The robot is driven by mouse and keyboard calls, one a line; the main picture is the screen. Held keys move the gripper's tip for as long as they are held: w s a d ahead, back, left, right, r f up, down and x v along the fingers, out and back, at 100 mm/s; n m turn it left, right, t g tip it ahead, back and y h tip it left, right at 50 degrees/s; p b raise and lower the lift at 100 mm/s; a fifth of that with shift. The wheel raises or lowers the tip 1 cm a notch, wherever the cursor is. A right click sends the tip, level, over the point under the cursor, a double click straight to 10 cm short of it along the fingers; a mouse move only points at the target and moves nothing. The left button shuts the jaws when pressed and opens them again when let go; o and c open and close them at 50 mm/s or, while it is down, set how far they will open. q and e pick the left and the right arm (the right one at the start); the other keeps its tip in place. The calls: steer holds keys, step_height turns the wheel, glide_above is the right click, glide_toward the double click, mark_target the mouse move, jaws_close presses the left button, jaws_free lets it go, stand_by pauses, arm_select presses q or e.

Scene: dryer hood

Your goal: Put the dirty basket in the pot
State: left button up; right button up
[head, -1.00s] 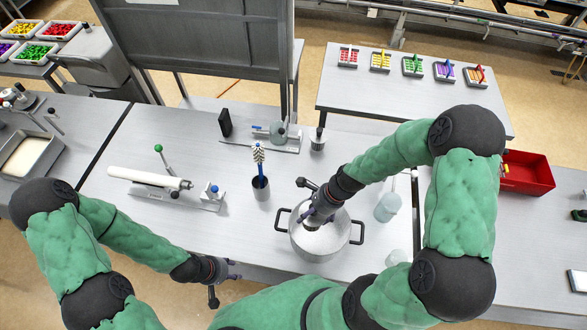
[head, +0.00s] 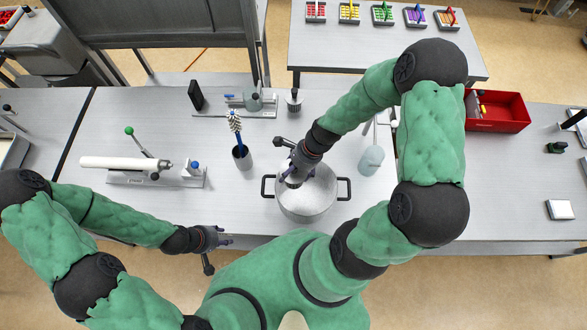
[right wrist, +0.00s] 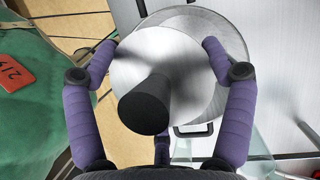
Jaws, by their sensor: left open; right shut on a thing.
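The silver pot (head: 308,205) with two black side handles stands near the front edge of the middle table. My right gripper (head: 295,178) is over its left part. In the right wrist view, the fingers of this gripper (right wrist: 160,47) are closed around a round metal piece (right wrist: 170,50) with a black knob, which looks like a lid. Part of the pot shows behind it, with a black handle (right wrist: 195,132). Whether the piece touches the pot is unclear. My left gripper (head: 213,247) is open and empty off the table's front edge. I cannot identify a dirty basket.
A cup with a brush (head: 241,155) stands left of the pot, and a clear bottle (head: 371,158) right of it. A white roller device (head: 150,172) is further left. A red bin (head: 500,112) sits right. Several coloured racks (head: 383,14) are on the back table.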

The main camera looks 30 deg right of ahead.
step_height(320, 180, down, 11)
steer(key=b, duration=0.8)
steer(key=shift+f+b, duration=2.3)
steer(key=shift+f, duration=0.35)
stand_by(0.3)
steer(key=o, duration=1.1)
steer(key=v, duration=1.2)
